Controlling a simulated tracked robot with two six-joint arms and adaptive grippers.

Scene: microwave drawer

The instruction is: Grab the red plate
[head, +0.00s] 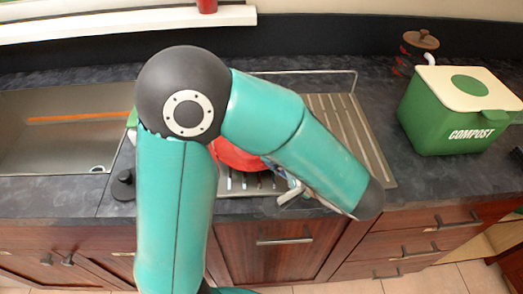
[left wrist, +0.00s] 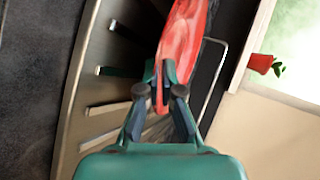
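The red plate (head: 238,157) is on the slatted drying rack, mostly hidden behind my left arm in the head view. In the left wrist view the plate (left wrist: 184,42) stands edge-on, and its near edge lies between my fingers. My left gripper (head: 288,184) is partly hidden by my arm at the rack's front. In the left wrist view the left gripper (left wrist: 161,72) has its fingertips close together on both sides of the plate's edge and looks shut on it. My right gripper is in neither view.
The rack (head: 350,125) has slats and a thin metal rail behind. A sink (head: 60,130) lies to the left, and a green compost bin (head: 450,120) stands to the right. A jar (head: 415,52) is behind the bin. The counter's front edge is close.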

